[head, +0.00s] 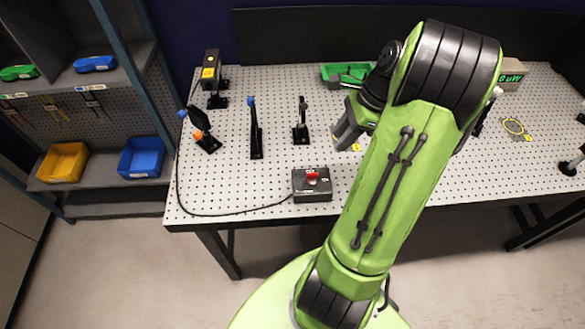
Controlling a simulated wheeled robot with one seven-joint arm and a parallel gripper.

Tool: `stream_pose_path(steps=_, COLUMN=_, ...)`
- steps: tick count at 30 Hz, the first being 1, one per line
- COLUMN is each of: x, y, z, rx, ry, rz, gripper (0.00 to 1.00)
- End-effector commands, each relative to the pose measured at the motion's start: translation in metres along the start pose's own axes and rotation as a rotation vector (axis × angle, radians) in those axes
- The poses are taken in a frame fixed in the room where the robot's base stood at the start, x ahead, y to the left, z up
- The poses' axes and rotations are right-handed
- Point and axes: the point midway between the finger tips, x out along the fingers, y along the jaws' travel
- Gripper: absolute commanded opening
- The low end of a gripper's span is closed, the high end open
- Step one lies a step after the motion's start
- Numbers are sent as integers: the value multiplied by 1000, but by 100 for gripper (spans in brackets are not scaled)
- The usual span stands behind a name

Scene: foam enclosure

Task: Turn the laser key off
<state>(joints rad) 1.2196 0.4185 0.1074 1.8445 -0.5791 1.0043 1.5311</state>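A dark grey control box (312,192) sits near the front edge of the perforated table. A red key or knob (313,175) is on its top face; its exact angle is too small to tell. A cable runs from the box leftward along the table edge. My gripper (342,137) hangs above the table, behind and to the right of the box, apart from it. My green arm hides part of it, and whether its fingers are open or shut is unclear.
A black device with a yellow label (211,72) stands at the back left. Several optic mounts, including a thin blue-tipped post (254,128), stand left of my gripper. A green bin (345,75) is at the back. Blue (141,157) and yellow (63,162) bins sit on the left shelf.

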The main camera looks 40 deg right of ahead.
Motion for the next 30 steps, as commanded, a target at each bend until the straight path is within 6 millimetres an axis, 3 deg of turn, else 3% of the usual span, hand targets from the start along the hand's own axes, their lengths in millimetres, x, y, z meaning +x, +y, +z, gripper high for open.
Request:
stream_pose_path(steps=18, x=139, y=1, z=0, rx=-3, ry=0, rz=5, gripper=35)
stream_pose_path(steps=23, x=154, y=1, z=1, rx=-3, ry=2, rz=2, gripper=35)
stream_pose_path(steps=30, x=155, y=1, z=1, rx=-4, ry=3, rz=0, gripper=35)
